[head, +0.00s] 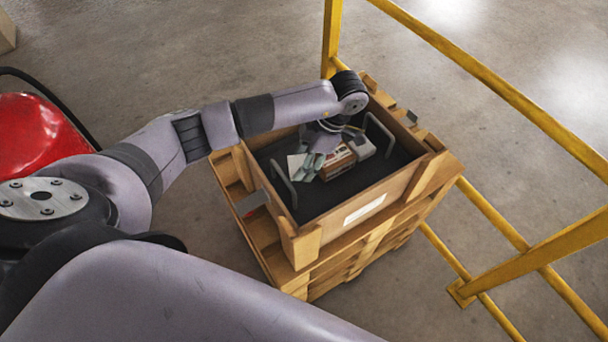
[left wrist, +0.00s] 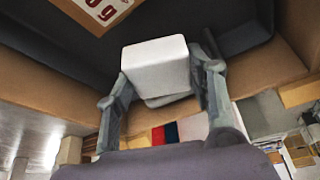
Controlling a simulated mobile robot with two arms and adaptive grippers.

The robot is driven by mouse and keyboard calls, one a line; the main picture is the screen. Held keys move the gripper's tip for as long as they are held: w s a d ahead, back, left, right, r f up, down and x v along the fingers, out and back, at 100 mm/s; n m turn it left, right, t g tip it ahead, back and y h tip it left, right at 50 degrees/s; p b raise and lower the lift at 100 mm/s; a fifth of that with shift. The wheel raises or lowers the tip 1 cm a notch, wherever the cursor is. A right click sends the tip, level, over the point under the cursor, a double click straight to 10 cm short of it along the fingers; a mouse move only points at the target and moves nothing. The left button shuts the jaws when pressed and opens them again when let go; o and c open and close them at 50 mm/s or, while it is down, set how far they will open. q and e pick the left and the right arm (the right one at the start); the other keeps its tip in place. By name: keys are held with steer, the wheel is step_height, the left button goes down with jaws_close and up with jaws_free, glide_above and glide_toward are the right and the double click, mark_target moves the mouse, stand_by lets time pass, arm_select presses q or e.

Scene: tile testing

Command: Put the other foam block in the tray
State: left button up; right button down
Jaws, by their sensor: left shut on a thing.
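My left gripper (head: 307,167) is low inside the dark tray (head: 328,197), left of its middle. In the left wrist view its two fingers (left wrist: 160,88) are shut on a white foam block (left wrist: 156,64), one on each side. In the head view a pale face of this block (head: 295,164) shows beside the fingers, partly hidden by them. I cannot tell whether it touches the tray floor. A second pale block (head: 364,148) sits in the tray further right, beside a brown labelled carton (head: 338,163). My right gripper is not in view.
The tray has a wire handle at its left (head: 283,186) and right (head: 380,134). It sits within a wooden crate (head: 372,190) on pallets. A yellow rail (head: 500,90) runs behind and right. The tray's front floor is clear.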

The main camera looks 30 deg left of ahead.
mark_target(303, 183)
arm_select(q)
step_height(303, 183, down, 3)
steer(key=shift+r, duration=0.15)
step_height(303, 183, down, 3)
steer(key=shift+f, duration=0.2)
steer(key=shift+f, duration=0.1)
steer(key=o, duration=0.7)
steer(key=shift+o, duration=0.2)
steer(key=v, duration=1.2)
